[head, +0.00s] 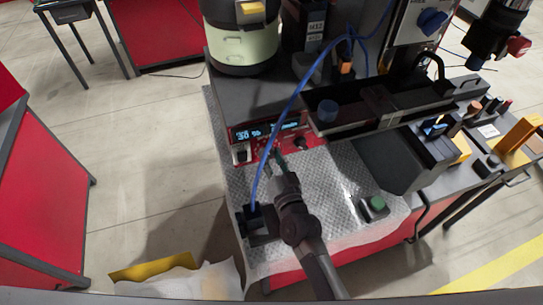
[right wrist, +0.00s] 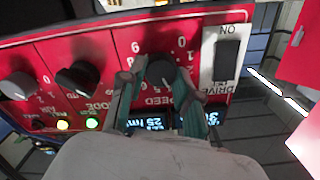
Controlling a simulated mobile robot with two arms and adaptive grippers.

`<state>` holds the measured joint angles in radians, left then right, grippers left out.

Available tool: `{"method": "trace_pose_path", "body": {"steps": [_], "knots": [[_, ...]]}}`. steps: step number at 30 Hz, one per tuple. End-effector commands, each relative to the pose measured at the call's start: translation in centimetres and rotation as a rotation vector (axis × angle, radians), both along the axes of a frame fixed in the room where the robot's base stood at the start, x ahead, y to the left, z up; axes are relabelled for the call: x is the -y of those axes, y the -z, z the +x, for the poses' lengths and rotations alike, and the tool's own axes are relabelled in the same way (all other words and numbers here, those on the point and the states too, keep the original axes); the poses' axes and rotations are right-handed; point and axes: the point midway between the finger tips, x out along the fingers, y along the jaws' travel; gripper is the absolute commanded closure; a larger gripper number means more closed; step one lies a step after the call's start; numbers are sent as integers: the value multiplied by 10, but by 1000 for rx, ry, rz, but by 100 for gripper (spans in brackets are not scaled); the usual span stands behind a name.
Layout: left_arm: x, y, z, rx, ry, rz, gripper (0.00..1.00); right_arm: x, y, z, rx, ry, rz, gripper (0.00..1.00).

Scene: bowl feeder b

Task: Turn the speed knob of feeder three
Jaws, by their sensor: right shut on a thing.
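A red control panel (head: 261,147) with a lit blue display reading about 30 % sits on the front of the feeder in the head view. The dark round speed knob (right wrist: 161,69) shows in the right wrist view, on the red panel above the partly covered word SPEED. My right gripper (head: 275,154) reaches the panel from below. In the right wrist view its green fingers (right wrist: 158,84) stand on either side of the speed knob and are shut on it. The knob's pointer is hard to make out. My left gripper is not in view.
Two more knobs, one grey (right wrist: 18,86) and one dark (right wrist: 77,79), sit left of the speed knob, and a black rocker switch (right wrist: 227,63) right of it. A blue cable (head: 287,108) arcs over the panel.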

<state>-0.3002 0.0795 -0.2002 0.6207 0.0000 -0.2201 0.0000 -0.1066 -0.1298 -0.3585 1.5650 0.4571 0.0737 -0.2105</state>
Motion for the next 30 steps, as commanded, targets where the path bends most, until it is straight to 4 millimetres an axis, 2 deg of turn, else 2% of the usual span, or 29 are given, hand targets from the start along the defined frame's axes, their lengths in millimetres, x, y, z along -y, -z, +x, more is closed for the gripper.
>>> {"method": "trace_pose_path", "body": {"steps": [9,23,24,27,30], "knots": [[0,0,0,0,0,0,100,0,0,0,-32,0,102,100],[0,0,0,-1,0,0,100,1,0,0,-36,0,114,100],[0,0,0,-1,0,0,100,1,0,0,-36,0,114,60],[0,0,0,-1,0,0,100,0,0,0,-36,0,114,44],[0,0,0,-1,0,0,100,0,0,0,-36,0,114,42]]}}
